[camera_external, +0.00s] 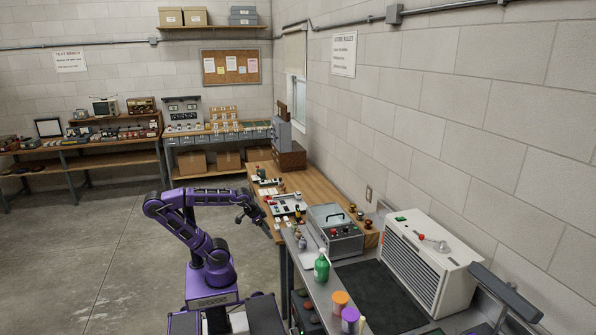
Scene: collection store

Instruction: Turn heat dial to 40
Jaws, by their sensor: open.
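No dial marked as heat can be read at this size. A grey metal box (335,239) with a black top handle and small red and dark knobs on its front stands on the bench. My purple arm reaches right toward the bench, and my gripper (262,218) is open and empty at the bench's left edge, to the left of the grey box. The finger gap is too small to see clearly, and no numbers are legible.
A green bottle (321,267), an orange-lidded jar (340,301) and a purple jar (350,320) stand at the front of the bench. A white panel device (287,205) and small parts lie near my gripper. A dark mat (378,297) is bare. The floor at left is clear.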

